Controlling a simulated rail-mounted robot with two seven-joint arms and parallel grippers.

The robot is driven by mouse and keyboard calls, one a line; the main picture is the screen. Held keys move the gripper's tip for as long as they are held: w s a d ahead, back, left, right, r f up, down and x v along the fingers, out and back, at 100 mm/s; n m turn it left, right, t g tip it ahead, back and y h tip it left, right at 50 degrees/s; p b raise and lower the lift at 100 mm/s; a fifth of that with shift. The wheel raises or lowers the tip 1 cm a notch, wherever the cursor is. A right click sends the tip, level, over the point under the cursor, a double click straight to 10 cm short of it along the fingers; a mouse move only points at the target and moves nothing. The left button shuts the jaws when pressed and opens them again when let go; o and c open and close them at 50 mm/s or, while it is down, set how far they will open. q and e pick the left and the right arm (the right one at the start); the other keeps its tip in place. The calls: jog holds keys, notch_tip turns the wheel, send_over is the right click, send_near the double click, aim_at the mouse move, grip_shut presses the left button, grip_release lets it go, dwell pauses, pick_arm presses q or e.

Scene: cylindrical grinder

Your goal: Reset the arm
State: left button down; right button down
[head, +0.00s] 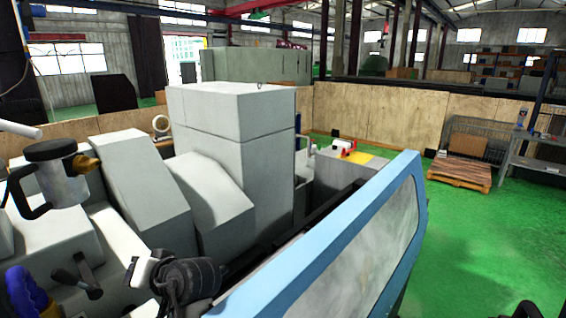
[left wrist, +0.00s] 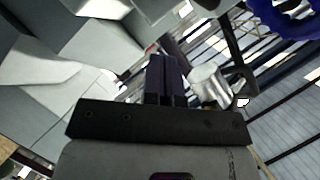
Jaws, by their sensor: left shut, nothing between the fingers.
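In the left wrist view my left gripper (left wrist: 165,62) shows its two dark fingers close together, with nothing seen between them. Past the fingers and to their right is a grey mug-shaped part (left wrist: 212,85) with a dark handle-like bracket. A blue ring-shaped handle (left wrist: 285,15) shows at the top right. Grey grinder blocks (left wrist: 105,45) fill the upper left. In the head view I cannot clearly make out my left gripper. The grinder (head: 230,150) stands at the left and middle, with the mug-shaped part (head: 65,180) and its brass tip at the left edge. My right gripper is not recognisable.
The grinder's blue-framed door (head: 345,250) slants across the front. A black lever (head: 80,278) and a blue handle (head: 28,292) sit at bottom left. A dark cylindrical fitting (head: 190,278) is at the bottom. Open green floor (head: 490,245) lies right, with a pallet (head: 458,172) behind.

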pick_arm(q)
jog(key=d+r+t+h, duration=0.4)
jog(key=d+t+h, duration=0.2)
jog(key=t+h, duration=0.1)
jog(key=s+d+f+m+t+h, duration=0.25)
jog(key=s+d+f+h, duration=0.2)
jog(key=f, duration=0.25)
jog(key=s+f+m+g+h, duration=0.3)
jog(key=s+f+g, duration=0.7)
jog(key=s+f, duration=2.15)
notch_tip(320, 180, up, 14)
jog(key=p, duration=1.4)
jog(key=shift+s+m+y, duration=0.35)
jog(key=shift+s+m, duration=0.1)
jog(key=shift+d+r, duration=0.1)
